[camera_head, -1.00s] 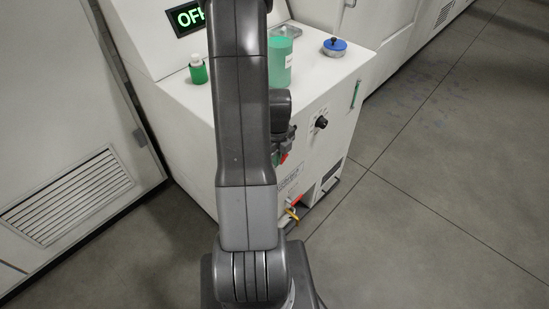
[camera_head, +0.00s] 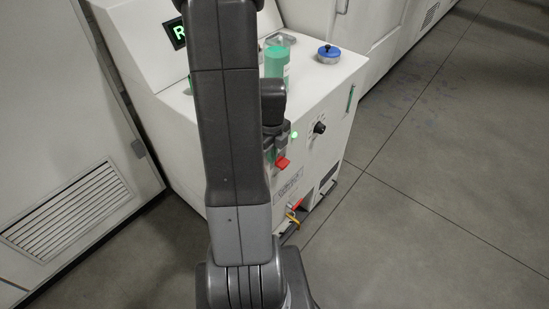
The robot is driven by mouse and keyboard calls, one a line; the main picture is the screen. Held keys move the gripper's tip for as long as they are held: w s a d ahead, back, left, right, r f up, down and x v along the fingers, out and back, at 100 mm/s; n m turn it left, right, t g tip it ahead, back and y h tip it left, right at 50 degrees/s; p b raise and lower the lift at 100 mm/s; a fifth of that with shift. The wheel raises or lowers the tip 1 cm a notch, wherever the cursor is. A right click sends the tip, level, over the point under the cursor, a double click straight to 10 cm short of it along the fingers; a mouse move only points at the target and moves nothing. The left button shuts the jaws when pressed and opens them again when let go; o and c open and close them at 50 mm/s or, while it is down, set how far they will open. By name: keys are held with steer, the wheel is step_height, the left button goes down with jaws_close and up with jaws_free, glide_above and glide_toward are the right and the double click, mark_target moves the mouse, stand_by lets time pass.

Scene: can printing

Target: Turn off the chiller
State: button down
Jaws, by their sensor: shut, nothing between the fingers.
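The chiller (camera_head: 325,165) is a white cabinet in the middle, partly behind my arm. Its display (camera_head: 175,33) shows a green "R", with the rest of the word hidden by my arm. A small green light (camera_head: 294,135) glows on its front. A red switch-like part (camera_head: 282,163) sits below the light, and a black knob (camera_head: 319,128) is to the right. My gripper (camera_head: 272,148) is shut and empty in front of the panel, just above and left of the red part. My arm hides part of it, so I cannot tell whether it touches anything.
On the chiller top stand a green translucent jar (camera_head: 275,63), a blue-rimmed cap (camera_head: 328,54) and a mostly hidden small green bottle. A red-handled valve (camera_head: 295,204) with a yellow part is low on the front. A vented cabinet (camera_head: 65,215) stands left. Floor at right is clear.

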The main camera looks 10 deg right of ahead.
steer(key=shift+s+a+r, duration=0.25)
steer(key=shift+a+r, duration=0.05)
steer(key=shift+r, duration=0.5)
steer(key=shift+s+a+r, duration=0.25)
steer(key=shift+a+r, duration=0.1)
steer(key=shift+r, duration=0.5)
steer(key=shift+s+a+r, duration=0.25)
steer(key=shift+a+r, duration=0.05)
steer(key=shift+r, duration=0.5)
